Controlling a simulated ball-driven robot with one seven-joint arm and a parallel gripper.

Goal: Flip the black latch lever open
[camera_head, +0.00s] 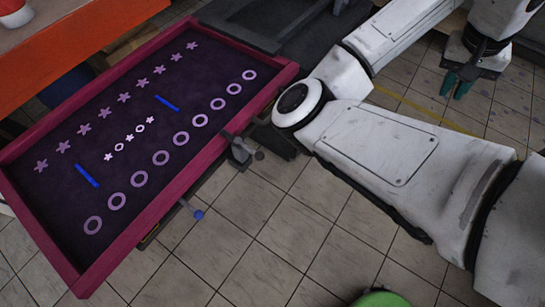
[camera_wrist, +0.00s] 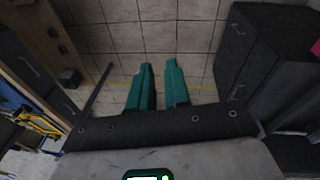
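A dark grey-black latch with a short lever (camera_head: 241,151) is fixed to the near right side of the purple-red screen frame (camera_head: 215,130). A round dark knob shows at its right end. My gripper (camera_head: 459,92), with teal fingers, hangs at the upper right, far from the latch. In the wrist view my gripper (camera_wrist: 159,72) points at tiled floor. A narrow gap shows between its fingers and nothing is in it. The latch does not show in the wrist view.
A blue ball on a thin rod (camera_head: 198,214) sticks out below the frame. An orange surface (camera_head: 70,50) lies at the upper left. A green round object (camera_head: 382,298) is at the bottom edge. Dark cabinets (camera_wrist: 250,50) stand right in the wrist view. Tiled floor is clear below the latch.

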